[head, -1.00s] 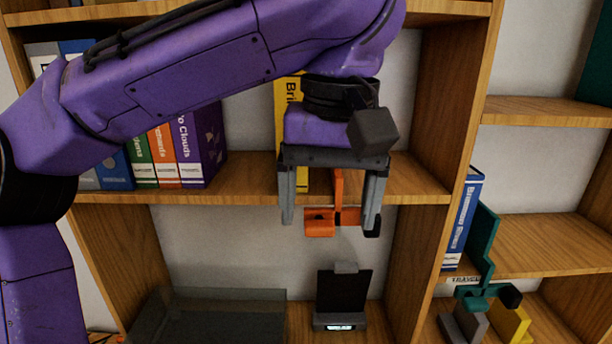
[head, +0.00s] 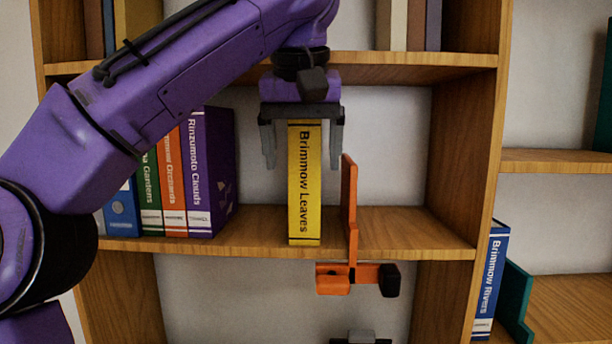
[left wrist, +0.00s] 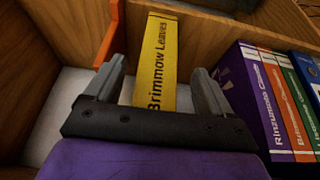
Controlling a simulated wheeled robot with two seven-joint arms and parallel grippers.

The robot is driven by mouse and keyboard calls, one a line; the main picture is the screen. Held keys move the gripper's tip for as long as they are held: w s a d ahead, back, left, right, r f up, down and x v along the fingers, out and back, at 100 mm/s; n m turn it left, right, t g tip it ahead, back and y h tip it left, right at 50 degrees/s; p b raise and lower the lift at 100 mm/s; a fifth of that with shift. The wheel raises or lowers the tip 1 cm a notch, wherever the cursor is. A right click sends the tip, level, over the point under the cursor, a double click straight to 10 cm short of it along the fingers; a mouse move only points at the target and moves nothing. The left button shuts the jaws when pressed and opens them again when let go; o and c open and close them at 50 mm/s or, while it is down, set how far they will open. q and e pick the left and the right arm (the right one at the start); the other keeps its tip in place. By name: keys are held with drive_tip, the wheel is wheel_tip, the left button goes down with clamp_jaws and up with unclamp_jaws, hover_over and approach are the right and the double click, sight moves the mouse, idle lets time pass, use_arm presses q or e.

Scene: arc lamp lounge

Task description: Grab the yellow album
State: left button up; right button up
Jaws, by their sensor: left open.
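The yellow album (head: 305,190), with "Brimmow Leaves" on its spine, stands upright on the middle shelf. It also shows in the left wrist view (left wrist: 156,62). My left gripper (head: 302,160) is open, its two fingers apart on either side of the album's upper part in the head view. In the left wrist view the gripper (left wrist: 158,82) has the album's spine between its fingers, with gaps on both sides. I cannot tell how far the fingertips are from the shelf's depth. My right gripper is not in view.
An orange bookend (head: 350,210) with a clamp stands just right of the album. A purple album (head: 207,175) and several others stand to the left, with a gap between. The upper shelf board (head: 420,60) runs above; the shelf (head: 410,235) is clear at right.

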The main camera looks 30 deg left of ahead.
use_arm(q)
drive_tip(key=shift+w+a+f, duration=0.3)
drive_tip(key=shift+w, duration=0.3)
drive_tip(key=shift+w+a+f, duration=0.25)
drive_tip(key=shift+w+f, duration=0.05)
drive_tip(key=shift+w, duration=0.25)
drive_tip(key=shift+s, duration=0.15)
drive_tip(key=c, duration=1.5)
clamp_jaws()
drive_tip(key=shift+r, duration=0.1)
